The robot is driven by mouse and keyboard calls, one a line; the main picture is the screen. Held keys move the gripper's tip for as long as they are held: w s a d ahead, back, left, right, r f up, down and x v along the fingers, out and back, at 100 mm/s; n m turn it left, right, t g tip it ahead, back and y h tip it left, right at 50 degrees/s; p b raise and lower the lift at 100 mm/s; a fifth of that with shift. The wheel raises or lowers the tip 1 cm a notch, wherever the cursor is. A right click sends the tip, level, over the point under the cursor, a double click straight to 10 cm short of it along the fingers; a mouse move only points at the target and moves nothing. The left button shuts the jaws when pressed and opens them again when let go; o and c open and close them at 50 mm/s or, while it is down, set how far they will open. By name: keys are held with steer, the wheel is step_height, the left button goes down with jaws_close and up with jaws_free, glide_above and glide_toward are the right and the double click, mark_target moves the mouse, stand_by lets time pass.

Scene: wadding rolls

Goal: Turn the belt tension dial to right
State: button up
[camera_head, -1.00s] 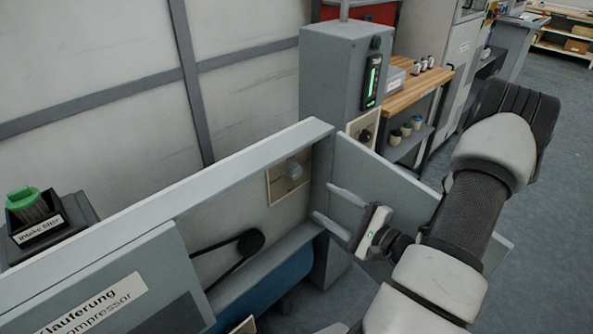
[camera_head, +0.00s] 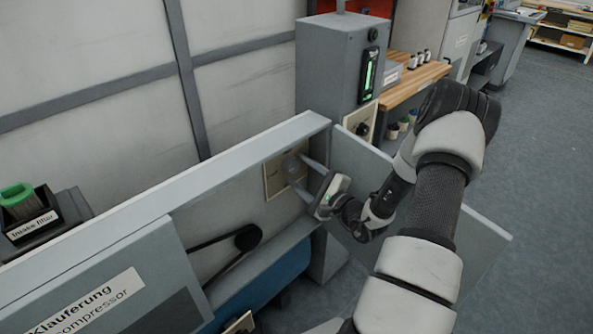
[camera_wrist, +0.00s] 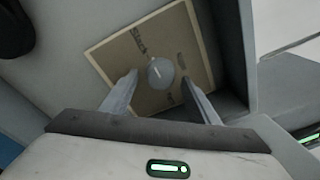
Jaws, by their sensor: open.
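The dial is a round grey knob (camera_wrist: 160,72) with a light pointer mark, set on a beige plate (camera_wrist: 133,50) inside the open cabinet. In the head view the knob (camera_head: 291,163) is partly covered by my fingers, and the plate (camera_head: 271,182) shows around it. My gripper (camera_wrist: 161,88) is open, with one finger on each side of the knob in the wrist view. The fingers look apart from the knob; I cannot tell how deep they reach. Lettering on the plate is only partly readable.
The open cabinet door (camera_head: 455,210) stands to the right of my gripper. A black belt pulley (camera_head: 248,238) is at the lower left of the plate. The cabinet's top edge (camera_head: 190,190) runs above. An intake filter (camera_head: 30,212) sits at far left.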

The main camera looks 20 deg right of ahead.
steer(key=shift+x, duration=1.05)
steer(key=c, duration=1)
steer(key=shift+c, duration=0.2)
